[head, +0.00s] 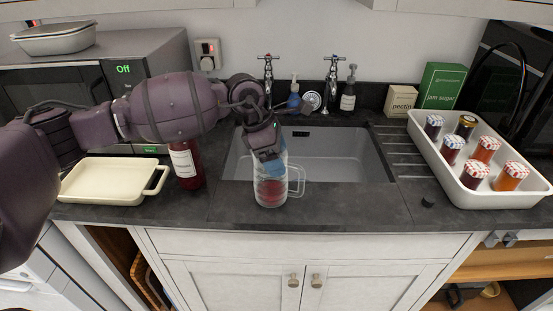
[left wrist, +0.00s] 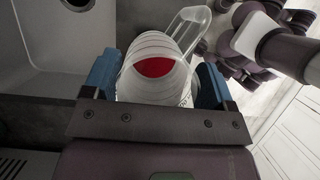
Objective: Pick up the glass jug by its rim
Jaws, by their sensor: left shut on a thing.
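The clear glass jug (head: 270,188) is upright at the front edge of the sink, with red at its bottom and its handle to the right. My left gripper (head: 268,163) comes down on it from above and is shut on its upper part. In the left wrist view the jug (left wrist: 158,85) lies between the two blue fingers of my left gripper (left wrist: 155,82), its handle pointing up and right. I cannot tell whether the jug's base touches the worktop. My right gripper is not in view.
A red bottle (head: 187,165) and a cream dish (head: 105,182) stand left of the jug. The sink (head: 340,165) is empty behind it. A white tray (head: 483,196) with several jars stands right. The drainer and front worktop between are mostly clear.

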